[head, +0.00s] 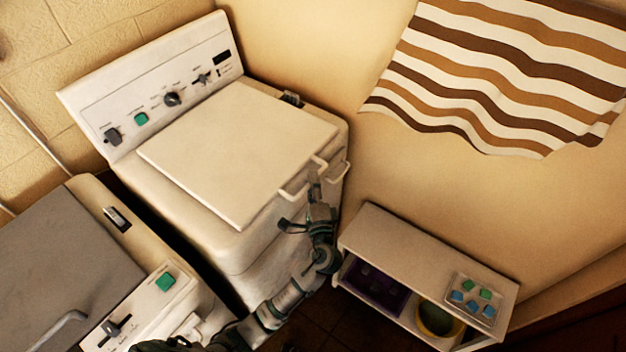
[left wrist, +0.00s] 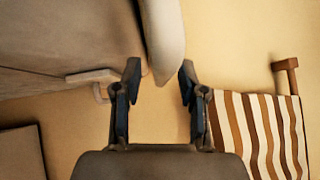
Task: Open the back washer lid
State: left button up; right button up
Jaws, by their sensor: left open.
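The back washer (head: 210,215) is pale, with a control panel (head: 160,88) along its rear. Its square lid (head: 240,145) appears to lie flat and shut. A pale loop handle (head: 296,191) sits at the lid's right edge. My left gripper (head: 302,204) is open just below that handle, and part of the washer's side is hidden behind the arm. In the left wrist view, a pale rounded piece (left wrist: 163,35) reaches down between the open fingers (left wrist: 159,84); I cannot tell if it touches them. My right gripper is not in view.
A second, grey-topped machine (head: 60,260) stands at the lower left. A low shelf (head: 425,252) with a small tray (head: 474,300) of coloured blocks stands right of my left arm. A striped cloth (head: 500,75) hangs on the wall, also seen in the left wrist view (left wrist: 255,135).

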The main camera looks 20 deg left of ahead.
pick_arm(q)
jog(key=shift+w+a, duration=0.5)
jog(key=shift+w, duration=0.05)
jog(key=shift+d, duration=0.35)
jog(key=shift+d+r, duration=0.1)
jog(key=shift+d, duration=0.15)
grip_shut()
jog(key=shift+a, duration=0.1)
jog(key=shift+a, duration=0.15)
